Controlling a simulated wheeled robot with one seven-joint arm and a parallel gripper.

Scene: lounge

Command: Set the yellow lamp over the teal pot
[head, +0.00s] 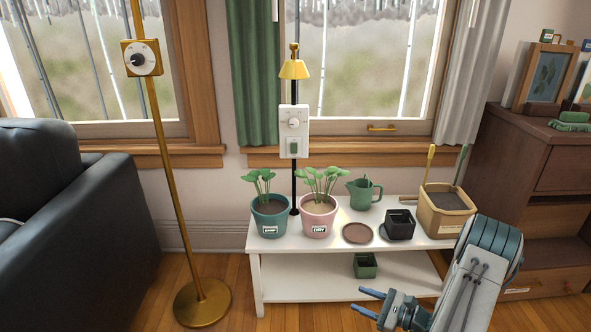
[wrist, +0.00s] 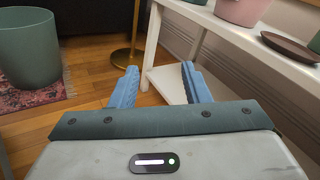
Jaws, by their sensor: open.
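A white control box (head: 294,132) with a dial and a green part is on that pole. The teal pot (head: 270,218) holds a leafy plant and stands on the bench top, left of the pole's foot. The pink pot (head: 318,219), labelled DRY, stands to the pole's right; it shows in part in the wrist view (wrist: 243,10). My gripper (head: 366,302) is open and empty, low in front of the bench; its blue fingers (wrist: 158,82) are apart.
The white bench (head: 283,258) also holds a green watering can (head: 363,194), saucer (head: 357,233), black pot (head: 400,225) and tan bin (head: 445,211). A brass floor stand (head: 202,303) and dark sofa (head: 75,215) are left. A teal bin (wrist: 28,50) stands on the floor.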

